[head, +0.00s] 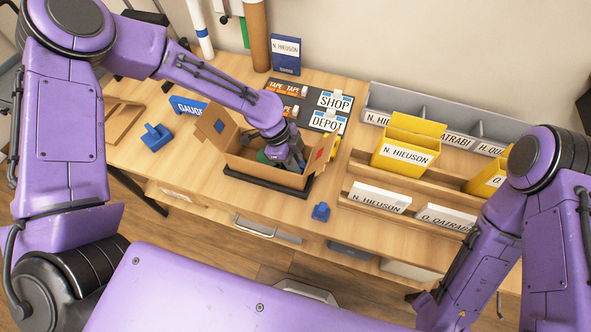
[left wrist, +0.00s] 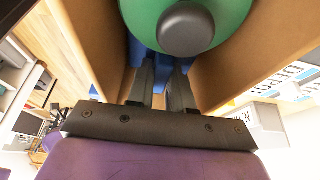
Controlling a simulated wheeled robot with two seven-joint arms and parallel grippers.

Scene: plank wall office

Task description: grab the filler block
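My left gripper (head: 297,163) reaches down into an open cardboard box (head: 240,163) on the desk. In the left wrist view its two fingers (left wrist: 162,78) are close together with a gap between them, between the box's brown walls. A blue piece (left wrist: 150,62) shows at the fingertips and may be the filler block; whether it is gripped is hidden. A green rounded object with a grey knob (left wrist: 187,28) is right beside the fingers. Its green side (head: 265,156) also shows inside the box in the head view. My right arm is low at the right; its fingers cannot be made out.
A blue block-like piece (head: 156,137) lies left of the box, and a small blue one (head: 321,211) lies in front. Yellow bins (head: 407,145) and white card boxes (head: 380,197) stand on racks at right. SHOP and DEPOT labels (head: 328,122) lie behind. Desk at front left is clear.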

